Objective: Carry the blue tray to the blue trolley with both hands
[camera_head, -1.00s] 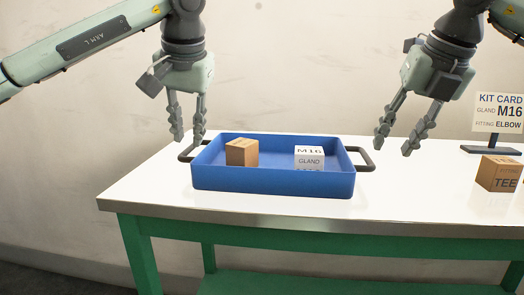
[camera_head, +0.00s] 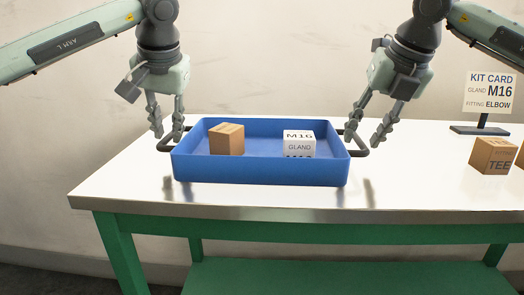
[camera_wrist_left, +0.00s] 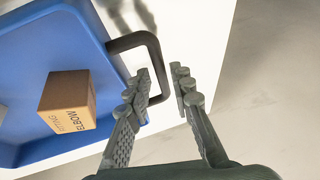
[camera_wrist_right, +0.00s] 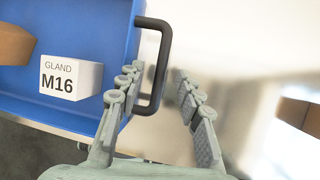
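The blue tray (camera_head: 262,172) sits on the white table and carries a brown box (camera_head: 227,139) and a white box (camera_head: 298,143) marked M16 GLAND. The left wrist view shows the brown box (camera_wrist_left: 68,101) is marked FITTING ELBOW. My left gripper (camera_head: 167,134) is open at the tray's left dark handle (camera_wrist_left: 154,62); in its wrist view the bar lies between the fingers. My right gripper (camera_head: 364,138) is open at the right handle (camera_wrist_right: 160,65), whose bar likewise appears between the fingers. Neither gripper is closed on its handle. No blue trolley is in view.
The white table (camera_head: 130,180) has a green frame. To the right stand a kit card (camera_head: 490,92) reading GLAND M16, FITTING ELBOW, and a brown TEE box (camera_head: 494,155). The table is clear in front of the tray. A pale wall is behind.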

